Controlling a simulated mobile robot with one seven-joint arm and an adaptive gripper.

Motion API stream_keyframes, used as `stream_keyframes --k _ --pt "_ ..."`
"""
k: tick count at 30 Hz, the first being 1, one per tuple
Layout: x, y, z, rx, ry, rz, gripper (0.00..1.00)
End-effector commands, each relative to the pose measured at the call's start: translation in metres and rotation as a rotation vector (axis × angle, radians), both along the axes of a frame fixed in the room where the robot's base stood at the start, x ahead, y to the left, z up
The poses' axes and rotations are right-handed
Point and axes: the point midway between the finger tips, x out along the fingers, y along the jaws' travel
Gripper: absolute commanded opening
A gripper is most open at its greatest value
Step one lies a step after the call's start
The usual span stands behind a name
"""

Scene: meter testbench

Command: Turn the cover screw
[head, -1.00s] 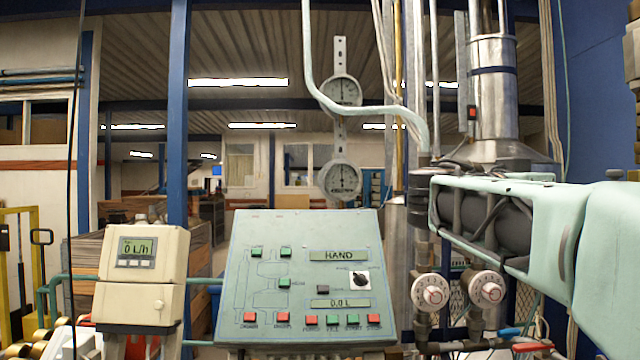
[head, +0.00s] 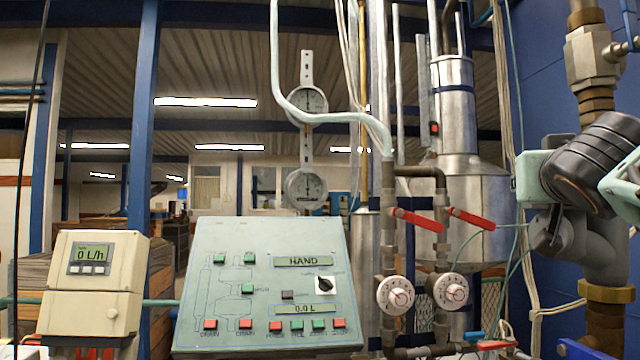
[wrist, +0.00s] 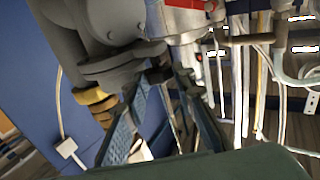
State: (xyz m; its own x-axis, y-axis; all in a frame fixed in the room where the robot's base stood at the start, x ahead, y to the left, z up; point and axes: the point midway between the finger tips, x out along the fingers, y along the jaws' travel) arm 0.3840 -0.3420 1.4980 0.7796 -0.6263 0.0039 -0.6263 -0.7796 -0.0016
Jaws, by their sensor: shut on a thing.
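In the wrist view, my gripper (wrist: 162,78) has its two blue-teal fingers reaching up to the underside of a grey metal housing (wrist: 95,35). The fingertips are closed on a small dark piece (wrist: 158,73) below the housing's flange, which I take to be the cover screw. The fingers hide most of it, and its turn angle cannot be read. In the head view, a grey body (head: 602,240) on a vertical pipe stands at the far right. My arm covers its upper part, and I cannot make out the fingertips there.
Brass-coloured fittings (head: 605,292) sit below the grey body. Two red-handled valves (head: 418,219) and two round white dials (head: 396,295) stand left of it. A sloped control panel (head: 225,290) and a cream flow display (head: 88,285) are further left. A blue wall (head: 545,70) is behind.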

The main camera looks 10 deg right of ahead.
Motion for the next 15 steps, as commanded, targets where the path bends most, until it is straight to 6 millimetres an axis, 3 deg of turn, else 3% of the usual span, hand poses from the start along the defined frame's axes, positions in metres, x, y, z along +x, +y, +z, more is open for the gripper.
stream_keyframes --k 15 --pt "-0.0021 -0.004 0.0012 0.005 0.002 0.224 0.0"
